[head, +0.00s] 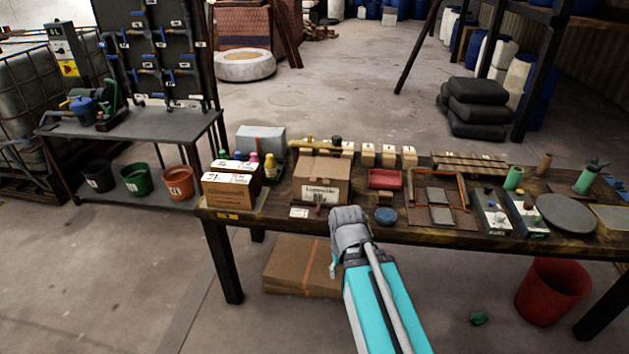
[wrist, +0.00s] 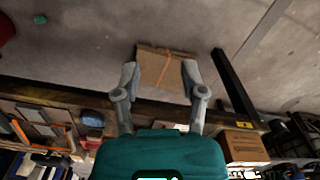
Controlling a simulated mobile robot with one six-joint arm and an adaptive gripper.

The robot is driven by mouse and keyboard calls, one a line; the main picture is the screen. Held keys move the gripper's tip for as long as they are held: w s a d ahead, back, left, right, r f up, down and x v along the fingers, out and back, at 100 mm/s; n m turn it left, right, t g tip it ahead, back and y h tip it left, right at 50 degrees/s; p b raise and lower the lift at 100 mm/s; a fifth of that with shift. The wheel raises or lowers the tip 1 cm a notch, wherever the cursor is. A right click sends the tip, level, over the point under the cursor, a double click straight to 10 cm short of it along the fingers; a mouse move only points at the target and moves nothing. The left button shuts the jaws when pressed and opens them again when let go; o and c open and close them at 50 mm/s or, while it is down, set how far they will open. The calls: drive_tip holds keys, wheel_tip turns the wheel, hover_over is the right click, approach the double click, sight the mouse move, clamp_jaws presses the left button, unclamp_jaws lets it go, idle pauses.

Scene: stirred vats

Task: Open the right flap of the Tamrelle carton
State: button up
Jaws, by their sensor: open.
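The Tamrelle carton (head: 320,185) is a brown cardboard box with a printed front label, on the near side of the long wooden table. Its top looks roughly flat, and I cannot make out the separate flaps or whether any is raised. My arm reaches up in front of the table, its grey end just below and right of the carton and apart from it. In the wrist view my gripper (wrist: 160,72) has its two grey fingers spread wide with nothing between them. That view looks down past the table edge, and I cannot make out the carton there.
Left of the carton stands another brown box (head: 229,190) with white labels. A blue round dish (head: 386,215) and a red tray (head: 384,178) lie to the right. Flat cardboard (head: 301,265) lies under the table. A red bucket (head: 553,291) stands at right front.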

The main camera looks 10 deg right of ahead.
drive_tip(key=w+d+f+n+t+h+b, duration=0.35)
drive_tip(key=w+n+b, duration=0.2)
drive_tip(key=w, duration=0.25)
drive_tip(key=n+t+h+b, duration=0.2)
drive_tip(key=n+t+b, duration=1.3)
drive_tip(key=n, duration=1.2)
approach(312, 181)
drive_tip(key=s, duration=0.1)
drive_tip(key=s+g, duration=0.1)
drive_tip(key=s+a+r+b, duration=0.1)
drive_tip(key=shift+s+a, duration=0.1)
drive_tip(key=shift+s, duration=0.05)
drive_tip(key=x, duration=1.4)
drive_tip(key=shift+f, duration=0.2)
drive_tip(key=shift+s, duration=0.1)
drive_tip(key=shift+c, duration=0.2)
